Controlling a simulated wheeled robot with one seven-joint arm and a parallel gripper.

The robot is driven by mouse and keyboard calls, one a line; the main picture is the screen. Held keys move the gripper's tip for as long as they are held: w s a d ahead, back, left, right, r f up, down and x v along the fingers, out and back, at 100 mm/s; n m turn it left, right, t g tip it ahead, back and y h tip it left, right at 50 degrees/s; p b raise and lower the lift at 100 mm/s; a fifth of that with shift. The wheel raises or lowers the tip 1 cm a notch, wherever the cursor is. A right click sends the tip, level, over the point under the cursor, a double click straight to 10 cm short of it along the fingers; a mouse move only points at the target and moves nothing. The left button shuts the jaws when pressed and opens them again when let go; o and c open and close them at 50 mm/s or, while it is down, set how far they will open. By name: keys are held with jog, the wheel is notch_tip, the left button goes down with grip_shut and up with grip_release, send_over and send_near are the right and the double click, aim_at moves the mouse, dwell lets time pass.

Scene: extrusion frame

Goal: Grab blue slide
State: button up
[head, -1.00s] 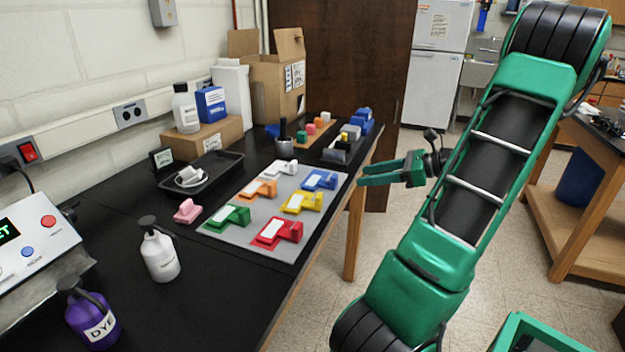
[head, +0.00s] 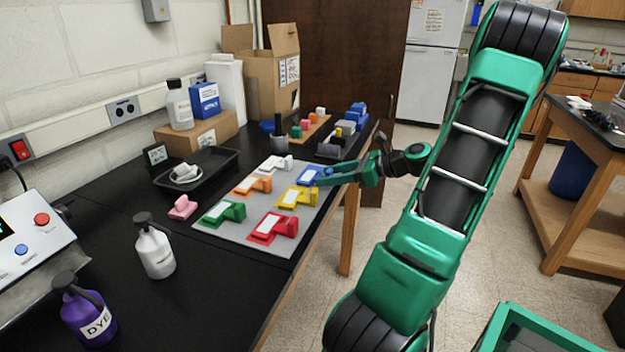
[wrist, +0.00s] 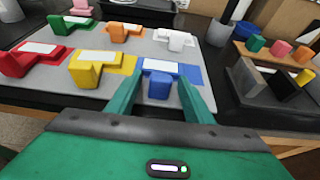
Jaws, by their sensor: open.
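The blue slide (wrist: 185,73) lies on the grey mat (wrist: 202,50), a flat blue piece with a white label and a raised blue block facing me. In the wrist view my gripper (wrist: 160,80) is open, with one green finger on each side of the blue block. I cannot tell whether the fingers touch it. In the head view the blue slide (head: 308,175) is partly hidden behind my gripper (head: 325,177), which reaches over the mat's right edge.
Yellow (head: 297,198), red (head: 273,228), green (head: 222,213), orange (head: 253,184) and white (head: 277,163) slides lie close by on the mat. A dark tray of blocks (wrist: 268,92) stands right of the mat in the wrist view.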

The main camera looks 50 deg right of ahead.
jog(key=c, duration=1.1)
jog(key=shift+r, duration=0.1)
